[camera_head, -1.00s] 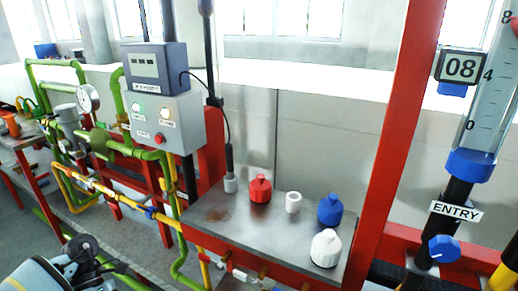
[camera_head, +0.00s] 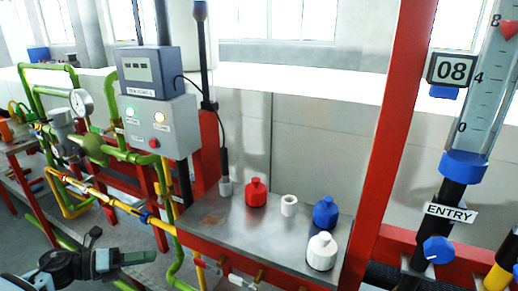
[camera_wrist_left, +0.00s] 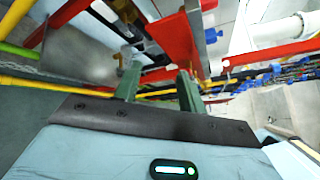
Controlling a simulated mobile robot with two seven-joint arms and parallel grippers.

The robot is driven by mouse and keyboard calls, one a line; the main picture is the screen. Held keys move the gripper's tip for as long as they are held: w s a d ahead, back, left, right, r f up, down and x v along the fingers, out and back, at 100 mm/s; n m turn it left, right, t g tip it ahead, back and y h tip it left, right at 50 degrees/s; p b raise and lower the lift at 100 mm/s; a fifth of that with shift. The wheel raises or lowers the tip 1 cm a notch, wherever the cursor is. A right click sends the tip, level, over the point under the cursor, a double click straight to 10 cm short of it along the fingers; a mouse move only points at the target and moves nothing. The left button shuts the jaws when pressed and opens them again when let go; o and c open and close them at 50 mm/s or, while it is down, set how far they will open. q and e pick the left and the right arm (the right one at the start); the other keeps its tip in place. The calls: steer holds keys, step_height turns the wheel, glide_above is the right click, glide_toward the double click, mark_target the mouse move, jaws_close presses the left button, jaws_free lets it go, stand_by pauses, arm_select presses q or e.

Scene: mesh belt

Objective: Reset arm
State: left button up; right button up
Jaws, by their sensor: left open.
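My left gripper (camera_head: 150,257) is at the lower left of the head view, in front of the pipework and to the left of the metal shelf (camera_head: 215,222). Its dark jaw points right. In the left wrist view, the two green fingers of my left gripper (camera_wrist_left: 158,78) stand apart with nothing between them. My right gripper is not in view.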

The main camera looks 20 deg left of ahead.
arm_select(q)
steer(key=w+a+r+n+t+y, duration=0.3)
steer(key=w+a+n+t, duration=0.15)
steer(key=n, duration=0.25)
steer(key=a+f+n+y, duration=0.2)
steer(key=a+n+y, duration=0.55)
steer(key=n, duration=0.25)
steer(key=a+f+n+y, duration=0.3)
steer(key=a+n+y, duration=0.3)
steer(key=a+n, duration=0.3)
steer(key=s+d+f+n+g+h, duration=0.2)
steer(key=s+d+f, duration=0.5)
steer(key=d+f, duration=0.25)
steer(key=s+d+f+n+g+h, duration=0.1)
steer(key=s+d+f+g+h, duration=0.1)
steer(key=s+d+f, duration=0.6)
steer(key=s+d+f+n+g+h, duration=0.1)
steer(key=s+d+n, duration=0.1)
steer(key=s+d, duration=0.6)
steer(key=s+d+f+n+h+p, duration=0.1)
steer(key=s+d+n, duration=0.1)
steer(key=s+d, duration=0.7)
steer(key=shift+s+d+f+g, duration=0.15)
steer(key=shift+d+f+g, duration=0.15)
steer(key=shift+d, duration=3.3)
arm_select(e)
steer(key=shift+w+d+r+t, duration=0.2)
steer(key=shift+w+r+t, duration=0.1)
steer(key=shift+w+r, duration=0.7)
